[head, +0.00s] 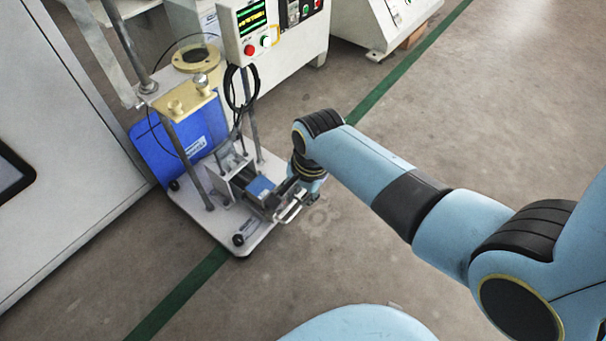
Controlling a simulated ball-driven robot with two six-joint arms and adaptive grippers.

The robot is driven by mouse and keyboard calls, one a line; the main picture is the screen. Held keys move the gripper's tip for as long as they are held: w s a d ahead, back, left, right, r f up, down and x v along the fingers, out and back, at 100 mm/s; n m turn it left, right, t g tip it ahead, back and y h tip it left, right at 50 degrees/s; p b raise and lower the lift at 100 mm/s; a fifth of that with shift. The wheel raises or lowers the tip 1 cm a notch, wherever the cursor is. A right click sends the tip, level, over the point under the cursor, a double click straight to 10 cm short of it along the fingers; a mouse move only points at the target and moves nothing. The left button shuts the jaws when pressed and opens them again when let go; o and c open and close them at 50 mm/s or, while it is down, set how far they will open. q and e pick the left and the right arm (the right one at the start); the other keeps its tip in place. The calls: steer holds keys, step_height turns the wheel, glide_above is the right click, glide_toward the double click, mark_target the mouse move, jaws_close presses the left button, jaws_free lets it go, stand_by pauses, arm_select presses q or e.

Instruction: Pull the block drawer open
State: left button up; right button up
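The block drawer (262,188), a dark and grey unit with a blue patch on top, sits low on the pale base plate of a test machine. A light bar-like handle (291,212) shows at its front right end. My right gripper (287,191) is small and dark, pointing down at this end of the drawer, right by the handle. Its fingers blend with the drawer and handle, so I cannot tell whether they are open, shut or touching the handle. My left gripper is not in view.
The machine's base plate (200,212) carries upright posts and a control box (246,28) with a hanging black cable. A blue container (160,150) stands behind it. A large grey cabinet (55,130) is at left. The floor in front and to the right is clear.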

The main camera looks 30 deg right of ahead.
steer(key=r, duration=0.3)
steer(key=shift+s+d+r, duration=0.1)
steer(key=shift+s+r, duration=0.2)
steer(key=shift+s, duration=0.05)
